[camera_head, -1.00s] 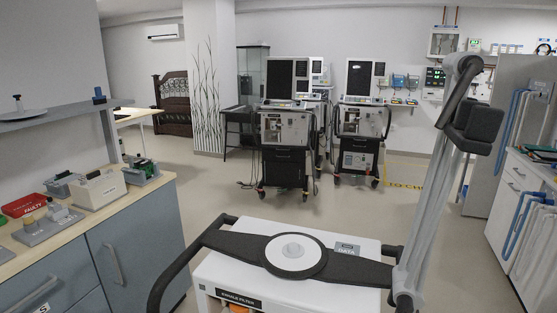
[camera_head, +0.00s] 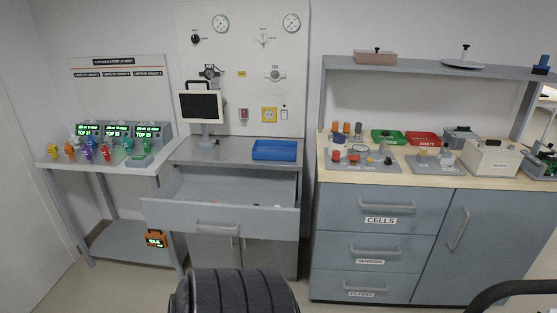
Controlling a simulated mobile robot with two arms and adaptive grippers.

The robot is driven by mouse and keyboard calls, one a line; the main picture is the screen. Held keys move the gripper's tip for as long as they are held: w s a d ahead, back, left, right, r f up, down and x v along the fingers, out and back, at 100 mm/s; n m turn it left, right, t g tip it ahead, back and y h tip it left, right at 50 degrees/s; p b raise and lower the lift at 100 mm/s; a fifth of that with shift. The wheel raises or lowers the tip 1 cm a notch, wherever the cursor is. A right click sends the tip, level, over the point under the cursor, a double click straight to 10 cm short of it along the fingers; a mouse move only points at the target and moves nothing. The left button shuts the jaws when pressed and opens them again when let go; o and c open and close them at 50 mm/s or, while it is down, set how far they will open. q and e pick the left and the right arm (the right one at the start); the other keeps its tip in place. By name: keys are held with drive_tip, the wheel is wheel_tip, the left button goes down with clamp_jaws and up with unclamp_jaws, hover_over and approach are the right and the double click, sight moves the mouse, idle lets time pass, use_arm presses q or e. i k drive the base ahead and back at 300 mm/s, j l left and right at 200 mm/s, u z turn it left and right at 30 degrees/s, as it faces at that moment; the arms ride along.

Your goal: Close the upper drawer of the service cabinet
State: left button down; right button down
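A grey cabinet with a steel top (camera_head: 225,152) stands against the wall, left of centre. Its upper drawer (camera_head: 185,218) is pulled well out. The drawer front has a bar handle (camera_head: 217,228), and the pale inside shows with a few small items at the right, too small to tell. Below are two closed doors (camera_head: 212,252). To the right, a blue-grey cabinet has a CELLS drawer (camera_head: 340,206) and two lower drawers, all shut. I cannot tell from labels which is the service cabinet. Neither gripper is in view.
A dark ribbed object (camera_head: 235,292) stands at the bottom centre, before the open drawer. A screen (camera_head: 201,106) and a blue tray (camera_head: 275,150) are on the steel top. A side table (camera_head: 110,167) stands left. A black rail (camera_head: 520,288) crosses the bottom right.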

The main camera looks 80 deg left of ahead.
sight(175, 207)
drive_tip(key=u, duration=2.85)
